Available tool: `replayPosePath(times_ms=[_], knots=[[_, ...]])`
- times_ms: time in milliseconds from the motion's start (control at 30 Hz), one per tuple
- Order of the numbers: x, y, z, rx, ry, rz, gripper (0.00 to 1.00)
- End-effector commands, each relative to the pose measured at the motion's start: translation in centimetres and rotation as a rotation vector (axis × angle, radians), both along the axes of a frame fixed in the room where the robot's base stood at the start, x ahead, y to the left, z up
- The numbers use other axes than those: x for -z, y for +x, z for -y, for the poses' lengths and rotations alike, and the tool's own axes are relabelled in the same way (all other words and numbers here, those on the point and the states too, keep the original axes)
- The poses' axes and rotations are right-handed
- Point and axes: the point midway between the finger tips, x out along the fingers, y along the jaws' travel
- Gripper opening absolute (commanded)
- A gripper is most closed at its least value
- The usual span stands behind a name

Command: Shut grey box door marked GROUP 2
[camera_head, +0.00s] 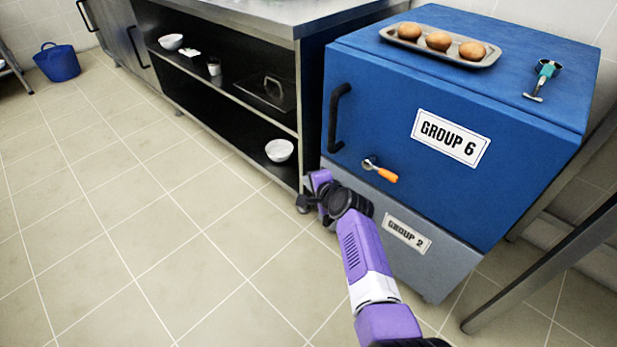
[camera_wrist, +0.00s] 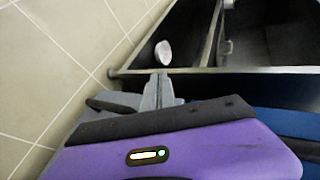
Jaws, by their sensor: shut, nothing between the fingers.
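The grey box door marked GROUP 2 (camera_head: 407,233) is low down, directly under the blue box. Its left part is hidden behind my arm in the head view. I cannot tell clearly whether it stands ajar. My gripper (camera_wrist: 158,88) is shut and empty. In the head view it is at the left end of the grey box, close to the dark shelf unit's corner. In the wrist view, a grey surface with a dark bar like a handle (camera_wrist: 112,106) lies just left of the fingers. Contact with it cannot be told.
The blue box marked GROUP 6 (camera_head: 392,110) carries a tray (camera_head: 411,41) of brown round items and a teal-handled tool (camera_head: 543,77). An orange-handled tool (camera_head: 380,171) is at its front. An open shelf unit (camera_head: 231,92) stands left. The tiled floor is clear in front.

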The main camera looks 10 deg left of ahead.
Motion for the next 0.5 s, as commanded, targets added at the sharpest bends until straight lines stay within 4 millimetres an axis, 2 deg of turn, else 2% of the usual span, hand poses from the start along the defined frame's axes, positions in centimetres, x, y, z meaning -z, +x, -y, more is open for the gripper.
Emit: replayPosePath(times_ms=[67,500], knots=[[-0.5,-0.5,0.0,0.002,-0.001,-0.001,0.00],[-3.8,-5.0,-3.2,-0.001,-0.001,0.001,0.00]])
